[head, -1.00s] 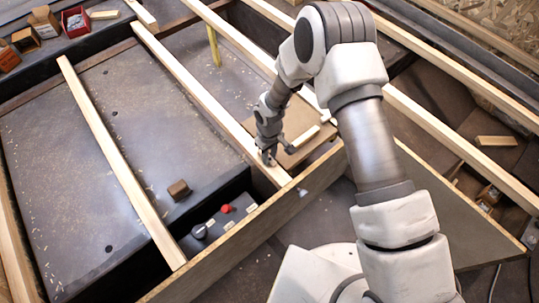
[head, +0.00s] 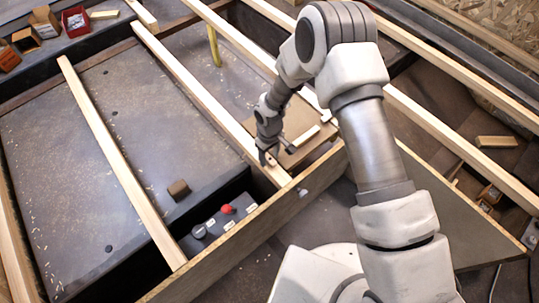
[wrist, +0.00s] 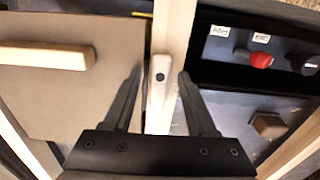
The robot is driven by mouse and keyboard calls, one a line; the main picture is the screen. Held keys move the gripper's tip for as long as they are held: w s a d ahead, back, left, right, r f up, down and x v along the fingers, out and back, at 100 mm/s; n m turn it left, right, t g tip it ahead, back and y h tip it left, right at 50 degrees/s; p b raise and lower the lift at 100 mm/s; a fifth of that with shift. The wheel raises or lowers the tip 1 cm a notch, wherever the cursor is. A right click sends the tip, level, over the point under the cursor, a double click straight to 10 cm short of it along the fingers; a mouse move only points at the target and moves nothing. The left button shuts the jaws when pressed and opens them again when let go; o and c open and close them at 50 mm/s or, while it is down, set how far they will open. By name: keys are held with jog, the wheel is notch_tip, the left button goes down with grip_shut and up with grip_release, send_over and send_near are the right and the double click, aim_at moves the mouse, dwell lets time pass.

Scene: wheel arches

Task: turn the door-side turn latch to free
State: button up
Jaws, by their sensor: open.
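The turn latch (wrist: 160,82) is a small pale bar with a dark screw. It sits on a light wooden slat (wrist: 175,35) and lies roughly along it in the wrist view. My gripper (wrist: 160,75) is open, with one finger on each side of the latch; contact is not clear. In the head view my gripper (head: 267,156) is low over the slat's near end and hides most of the latch. Beside the slat is a brown door panel (wrist: 100,85) with a pale wooden handle (wrist: 45,57); it also shows in the head view (head: 298,118).
A small brown block (head: 178,189) lies on the dark wheel arch top. A yellow strap (head: 214,45) stands behind.

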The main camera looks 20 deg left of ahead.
aim_at(269, 158)
notch_tip(269, 158, up, 17)
jog(key=p, duration=0.5)
jog(key=shift+r, duration=0.2)
jog(key=shift+r, duration=0.1)
jog(key=w+d+r+m+t, duration=0.1)
jog(key=w+d+r+m, duration=0.15)
jog(key=d+r, duration=0.7)
jog(key=w+d+r+m+t, duration=0.1)
jog(key=d+r+m+t, duration=0.15)
jog(key=d+r, duration=0.7)
jog(key=s+d+r+m+t, duration=0.2)
jog(key=s+d+r+m, duration=0.6)
jog(key=s+d+r, duration=0.7)
notch_tip(269, 158, up, 19)
jog(key=s+a+p, duration=0.1)
jog(key=p, duration=1.8)
jog(key=shift+s+f, duration=0.15)
jog(key=shift+s, duration=0.1)
jog(key=shift+c, duration=0.6)
jog(key=shift+a+f, duration=0.1)
